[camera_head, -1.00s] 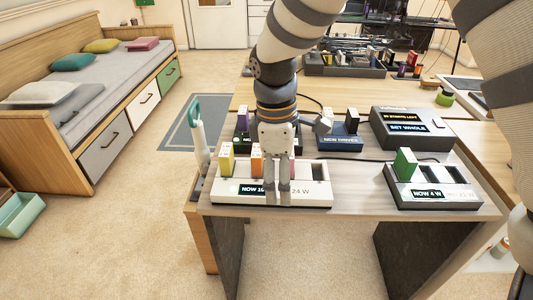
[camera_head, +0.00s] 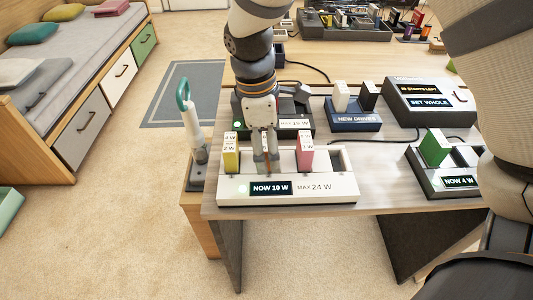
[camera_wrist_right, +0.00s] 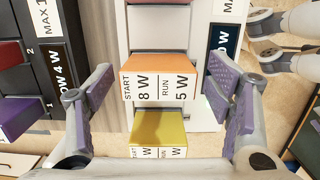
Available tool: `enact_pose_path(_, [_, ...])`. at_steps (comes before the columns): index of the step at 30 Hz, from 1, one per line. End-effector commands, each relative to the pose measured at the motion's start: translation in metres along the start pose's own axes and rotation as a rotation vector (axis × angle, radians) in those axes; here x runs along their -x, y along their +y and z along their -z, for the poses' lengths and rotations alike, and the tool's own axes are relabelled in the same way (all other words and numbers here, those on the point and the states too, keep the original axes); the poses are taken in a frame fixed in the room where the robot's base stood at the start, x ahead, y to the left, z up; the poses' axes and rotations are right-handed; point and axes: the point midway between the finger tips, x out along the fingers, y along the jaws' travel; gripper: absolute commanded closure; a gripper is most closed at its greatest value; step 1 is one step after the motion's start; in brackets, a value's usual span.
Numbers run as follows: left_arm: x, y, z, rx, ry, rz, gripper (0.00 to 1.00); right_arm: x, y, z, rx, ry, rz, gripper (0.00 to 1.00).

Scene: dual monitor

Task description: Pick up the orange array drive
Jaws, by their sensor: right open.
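The orange array drive (camera_wrist_right: 158,75) stands upright in the white array dock (camera_head: 335,189), labelled start 8 W and run 5 W in the right wrist view. In the head view my right gripper hides it almost wholly. My right gripper (camera_head: 266,163) points down over the dock. In the right wrist view its two purple-padded fingers are spread, with the orange drive between them and a gap on each side. A yellow drive (camera_head: 230,154) stands to its left and a pink drive (camera_head: 305,154) to its right in the head view. My left gripper is not in view.
Behind the dock is a dark dock, partly hidden by my arm. A blue new-drives tray (camera_head: 354,123) holds a white and a black drive. A dark dock with a green drive (camera_head: 434,147) stands at right. A control box (camera_head: 428,100) is behind it.

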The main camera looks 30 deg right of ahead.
Motion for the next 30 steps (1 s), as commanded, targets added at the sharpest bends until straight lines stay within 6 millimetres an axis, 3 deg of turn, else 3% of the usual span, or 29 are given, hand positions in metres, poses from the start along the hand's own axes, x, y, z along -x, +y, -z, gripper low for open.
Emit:
enact_pose_path(3, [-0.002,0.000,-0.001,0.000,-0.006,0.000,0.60,-0.011,0.000,0.000,0.000,-0.001,0.001,0.27])
enact_pose_path(9, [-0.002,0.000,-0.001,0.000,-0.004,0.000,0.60,-0.010,0.000,0.000,-0.001,0.001,-0.001,0.29])
enact_pose_path(16, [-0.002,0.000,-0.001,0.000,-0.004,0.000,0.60,-0.010,0.000,0.000,-0.001,0.001,-0.001,0.78])
enact_pose_path(25, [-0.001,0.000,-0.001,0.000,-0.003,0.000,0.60,-0.009,0.000,-0.001,-0.001,0.002,-0.001,0.78])
enact_pose_path(30, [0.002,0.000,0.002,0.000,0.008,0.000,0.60,0.011,0.001,-0.002,-0.002,0.006,-0.005,0.78])
